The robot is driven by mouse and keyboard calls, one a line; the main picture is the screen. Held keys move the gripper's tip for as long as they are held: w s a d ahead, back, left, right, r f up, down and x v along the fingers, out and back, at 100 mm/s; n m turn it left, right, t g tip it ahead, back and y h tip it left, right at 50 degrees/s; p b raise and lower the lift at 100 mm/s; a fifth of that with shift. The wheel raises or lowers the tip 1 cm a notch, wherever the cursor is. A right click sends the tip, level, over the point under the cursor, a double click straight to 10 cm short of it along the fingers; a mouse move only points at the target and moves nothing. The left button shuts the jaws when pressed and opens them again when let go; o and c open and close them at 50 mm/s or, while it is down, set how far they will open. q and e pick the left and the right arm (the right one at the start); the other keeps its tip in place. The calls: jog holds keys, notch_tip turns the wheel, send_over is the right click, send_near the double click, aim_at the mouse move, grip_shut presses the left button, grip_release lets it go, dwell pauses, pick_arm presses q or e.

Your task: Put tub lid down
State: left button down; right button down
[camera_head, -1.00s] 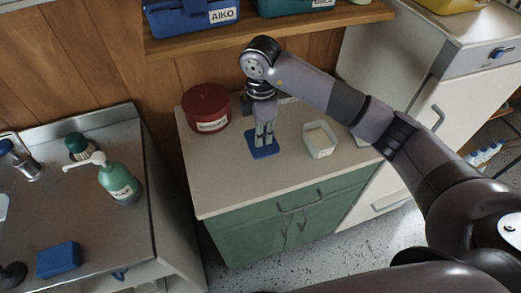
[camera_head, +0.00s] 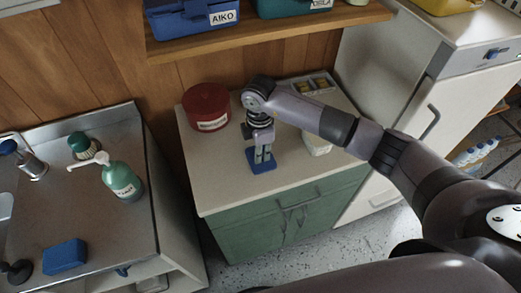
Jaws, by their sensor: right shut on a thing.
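The tub lid (camera_head: 262,166) is a small blue square over the front middle of the pale counter (camera_head: 225,195). My right gripper (camera_head: 262,153) points down and is shut on the lid from above. The lid looks level and low, but I cannot tell whether it touches the counter. A small white tub (camera_head: 316,146) stands to the right of the gripper, partly hidden behind my right arm. My left gripper is not in view.
A red round tin (camera_head: 206,107) stands at the counter's back left. A tray with yellowish items (camera_head: 311,86) is at the back right. A shelf with a blue box (camera_head: 193,18) hangs above. The counter's front left is clear.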

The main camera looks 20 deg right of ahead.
jog(key=c, duration=1.9)
grip_release()
jog(key=shift+c, duration=0.2)
jog(key=o, duration=0.4)
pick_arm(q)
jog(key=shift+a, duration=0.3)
